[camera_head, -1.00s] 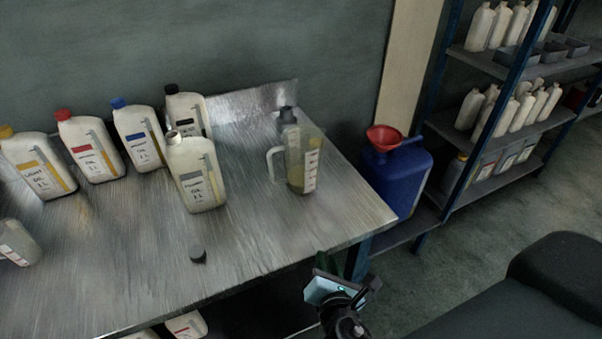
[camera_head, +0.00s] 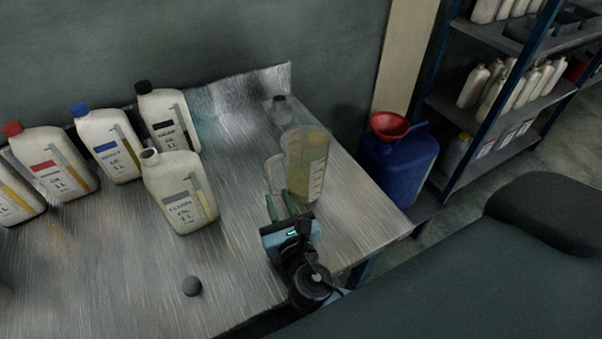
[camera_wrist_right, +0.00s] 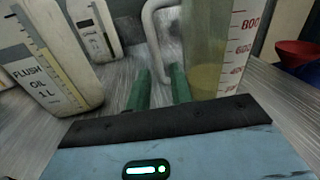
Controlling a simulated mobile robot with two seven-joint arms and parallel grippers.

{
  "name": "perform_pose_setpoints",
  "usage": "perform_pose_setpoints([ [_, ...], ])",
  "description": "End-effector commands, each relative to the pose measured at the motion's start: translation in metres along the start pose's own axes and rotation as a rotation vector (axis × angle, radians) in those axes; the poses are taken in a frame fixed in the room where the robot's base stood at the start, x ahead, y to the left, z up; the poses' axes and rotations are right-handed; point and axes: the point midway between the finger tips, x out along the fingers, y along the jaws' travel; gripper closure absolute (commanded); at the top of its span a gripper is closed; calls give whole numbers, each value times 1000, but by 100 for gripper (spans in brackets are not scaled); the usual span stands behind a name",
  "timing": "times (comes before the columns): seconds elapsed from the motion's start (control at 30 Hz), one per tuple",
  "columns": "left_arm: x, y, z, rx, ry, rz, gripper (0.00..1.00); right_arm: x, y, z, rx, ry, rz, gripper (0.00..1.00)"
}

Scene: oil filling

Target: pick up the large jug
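The large jug (camera_head: 308,165) is a clear measuring jug with a scale and some yellowish oil. It stands upright near the right edge of the metal table. Its handle (camera_head: 273,174) faces left and also shows in the wrist view (camera_wrist_right: 149,28). My right gripper (camera_head: 279,197) is just in front of the handle, with its green fingers pointing at it. In the wrist view the fingers (camera_wrist_right: 160,74) are apart, and the lower end of the handle shows at the gap between their tips. I cannot tell whether they touch it. My left gripper is not in view.
An uncapped flush oil bottle (camera_head: 181,192) stands left of my right gripper. A dark cap (camera_head: 192,286) lies in front of it. Several capped oil bottles line the back left. A grey container (camera_head: 281,110) stands behind the jug. A blue canister (camera_head: 398,168) with a red funnel is at the right.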

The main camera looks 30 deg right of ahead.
Motion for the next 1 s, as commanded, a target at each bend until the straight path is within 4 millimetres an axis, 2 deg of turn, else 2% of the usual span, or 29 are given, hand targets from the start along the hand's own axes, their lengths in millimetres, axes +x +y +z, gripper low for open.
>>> perform_pose_setpoints([
  [0.23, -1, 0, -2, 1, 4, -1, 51, 22, 0, 1, 1, -2, -1, 78],
  [0.47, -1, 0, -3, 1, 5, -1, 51, 30, 0, 1, 2, -1, -1, 78],
  [0.8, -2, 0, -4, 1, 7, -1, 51, 73, 3, 2, 2, -1, -1, 78],
  [1.0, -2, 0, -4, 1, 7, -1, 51, 78, 2, 1, 2, 0, -1, 78],
])
